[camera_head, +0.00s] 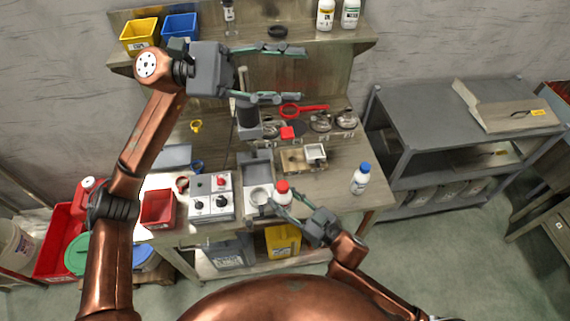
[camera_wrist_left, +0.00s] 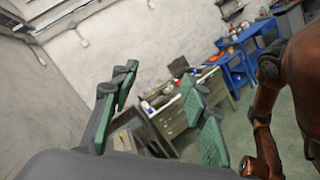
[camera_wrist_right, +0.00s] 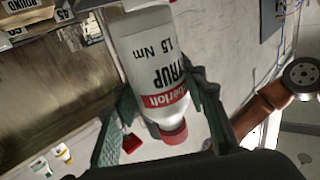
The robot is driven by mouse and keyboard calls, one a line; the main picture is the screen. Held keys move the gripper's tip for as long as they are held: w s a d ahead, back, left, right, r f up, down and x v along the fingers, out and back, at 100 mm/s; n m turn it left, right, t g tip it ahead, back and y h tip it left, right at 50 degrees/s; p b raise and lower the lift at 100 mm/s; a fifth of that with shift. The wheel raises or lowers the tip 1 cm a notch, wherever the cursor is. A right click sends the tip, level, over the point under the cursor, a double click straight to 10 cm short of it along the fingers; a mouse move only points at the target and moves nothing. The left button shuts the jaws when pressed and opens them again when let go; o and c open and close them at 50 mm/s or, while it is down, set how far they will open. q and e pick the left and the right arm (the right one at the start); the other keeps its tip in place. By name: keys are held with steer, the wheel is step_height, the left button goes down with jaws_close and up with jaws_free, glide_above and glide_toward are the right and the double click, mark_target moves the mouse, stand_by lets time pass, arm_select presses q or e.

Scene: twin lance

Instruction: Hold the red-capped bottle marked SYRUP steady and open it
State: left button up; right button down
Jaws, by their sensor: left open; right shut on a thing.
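The red-capped bottle marked SYRUP (camera_wrist_right: 148,60) fills the middle of the right wrist view, upside down in that picture, its red cap (camera_wrist_right: 173,134) toward the camera. In the head view this white bottle (camera_head: 283,200) stands at the bench's front edge. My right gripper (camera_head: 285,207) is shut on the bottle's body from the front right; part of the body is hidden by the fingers. My left gripper (camera_head: 303,74) is open and empty, high in front of the upper shelf and well away from the bottle. Its spread fingers also show in the left wrist view (camera_wrist_left: 162,85).
A blue-capped white bottle (camera_head: 361,179) stands to the right on the bench. A grey box with knobs (camera_head: 211,197) and a red bin (camera_head: 158,209) are to the left. A wooden fixture (camera_head: 297,161) lies behind. A grey shelf unit (camera_head: 440,130) stands at right.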

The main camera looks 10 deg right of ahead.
arm_select(q)
steer(key=s+d+f+m+y, duration=0.4)
steer(key=s+f+m, duration=0.1)
steer(key=m+t+y, duration=0.8)
steer(key=y, duration=0.6)
glide_above(285, 185)
step_height(285, 185, down, 26)
steer(key=shift+w+f, duration=0.1)
steer(key=shift+f, duration=3.75)
steer(key=shift+c, duration=0.5)
